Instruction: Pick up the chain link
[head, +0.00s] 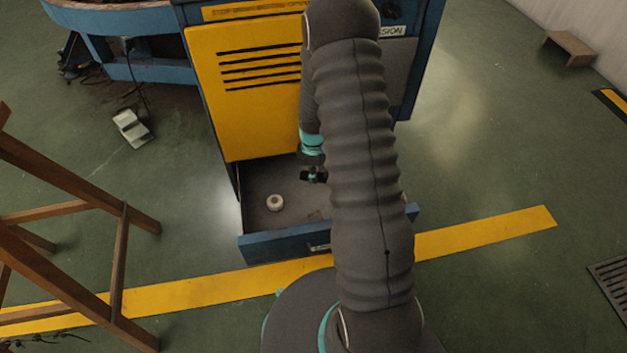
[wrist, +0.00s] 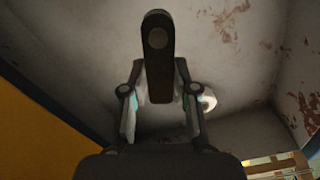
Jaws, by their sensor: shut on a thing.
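The chain link shows in the wrist view as a dark, long plate (wrist: 158,60) with a rounded end and a round pin spot. My gripper (wrist: 160,92) is shut on it, with a finger on each side, and the link sticks out past the fingertips. In the head view my gripper (head: 314,176) is small and dark, over the open drawer (head: 285,247) and partly hidden by my arm. I cannot make out the link there.
A white roll (head: 275,202) lies in the drawer, left of my gripper; it also shows in the wrist view (wrist: 208,101). The yellow-fronted cabinet (head: 240,120) rises behind the drawer. A wooden frame (head: 75,240) stands at left. The floor at right is mostly clear.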

